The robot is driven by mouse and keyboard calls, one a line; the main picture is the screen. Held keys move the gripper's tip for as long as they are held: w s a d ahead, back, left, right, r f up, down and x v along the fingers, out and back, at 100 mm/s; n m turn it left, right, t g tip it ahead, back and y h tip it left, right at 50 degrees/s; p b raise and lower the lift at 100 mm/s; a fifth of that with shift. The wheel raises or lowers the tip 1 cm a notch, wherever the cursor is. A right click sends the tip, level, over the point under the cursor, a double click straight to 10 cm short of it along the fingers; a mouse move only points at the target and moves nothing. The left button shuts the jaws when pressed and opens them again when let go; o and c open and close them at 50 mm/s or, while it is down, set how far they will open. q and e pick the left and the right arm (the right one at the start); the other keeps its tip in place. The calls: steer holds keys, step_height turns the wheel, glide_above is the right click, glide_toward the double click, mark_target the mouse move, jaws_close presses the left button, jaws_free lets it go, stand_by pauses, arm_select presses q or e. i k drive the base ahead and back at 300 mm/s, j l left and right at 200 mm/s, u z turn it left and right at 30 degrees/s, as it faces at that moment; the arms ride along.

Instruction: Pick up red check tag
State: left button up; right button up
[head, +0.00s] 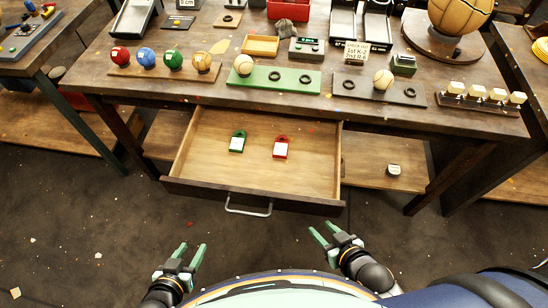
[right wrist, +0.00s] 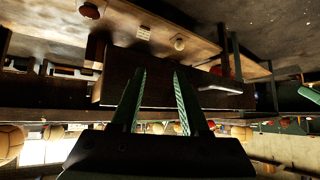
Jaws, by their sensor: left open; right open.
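The red check tag (head: 281,148), a red piece with a white label, lies flat in the open wooden drawer (head: 212,171), right of its middle. A green tag (head: 238,141) with a white label lies to its left, apart from it. My left gripper (head: 194,248) is open and empty, in front of and below the drawer's left side. My right gripper (head: 318,232) is open and empty, in front of the drawer's right corner. In the right wrist view its two green fingers (right wrist: 157,88) are spread with nothing between them. The tags are not visible in that view.
The drawer's metal handle (head: 248,208) juts out towards me. The workbench (head: 225,98) above holds several balls, a green board (head: 262,89) and a tan tray (head: 261,45). A small white-topped object (head: 393,170) sits on the lower shelf at right. Air above the drawer is clear.

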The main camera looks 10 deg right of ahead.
mark_target(281, 148)
steer(key=k+l+u, duration=0.15)
steer(key=u, duration=0.2)
steer(key=k+l+u, duration=0.15)
steer(key=u, duration=0.2)
steer(key=k+u, duration=0.35)
steer(key=i+l, duration=0.05)
steer(key=i, duration=0.05)
